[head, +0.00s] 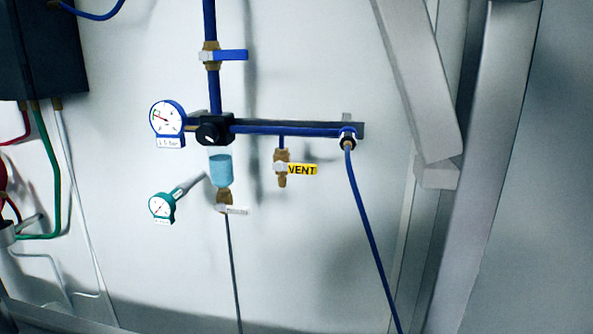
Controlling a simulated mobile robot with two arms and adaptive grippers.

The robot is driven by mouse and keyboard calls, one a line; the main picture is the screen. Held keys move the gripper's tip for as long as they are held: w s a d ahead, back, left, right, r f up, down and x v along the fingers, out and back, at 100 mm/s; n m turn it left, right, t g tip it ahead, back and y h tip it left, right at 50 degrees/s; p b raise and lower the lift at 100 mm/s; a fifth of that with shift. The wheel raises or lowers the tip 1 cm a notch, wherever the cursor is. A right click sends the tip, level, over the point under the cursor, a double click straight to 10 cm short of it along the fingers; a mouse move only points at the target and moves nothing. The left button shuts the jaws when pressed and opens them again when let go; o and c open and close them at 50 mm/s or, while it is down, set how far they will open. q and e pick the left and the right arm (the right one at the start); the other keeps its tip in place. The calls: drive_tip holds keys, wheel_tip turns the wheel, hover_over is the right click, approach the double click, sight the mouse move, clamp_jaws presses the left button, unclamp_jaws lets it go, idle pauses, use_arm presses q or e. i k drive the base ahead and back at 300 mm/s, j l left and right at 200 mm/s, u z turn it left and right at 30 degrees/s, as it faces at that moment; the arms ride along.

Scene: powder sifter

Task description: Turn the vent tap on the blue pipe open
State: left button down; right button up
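The blue pipe (265,128) runs level across the wall from a black regulator (214,129) to a fitting at the right. The vent tap (281,164) is a small brass valve hanging below this pipe on a short blue stub. Neither of my grippers shows in the head view.
Another brass valve with a blue lever (234,55) is on the vertical pipe above. A blue-rimmed gauge (167,118) and a teal gauge (161,207) are at the left. A blue hose (370,235) descends at the right, near grey metal posts (490,150).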

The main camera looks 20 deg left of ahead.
sight(308, 169)
drive_tip(key=k+j+u, duration=0.1)
drive_tip(key=u, duration=0.4)
drive_tip(key=j+u, duration=0.35)
drive_tip(key=u, duration=0.15)
drive_tip(key=j+u, duration=0.3)
drive_tip(key=u, duration=0.2)
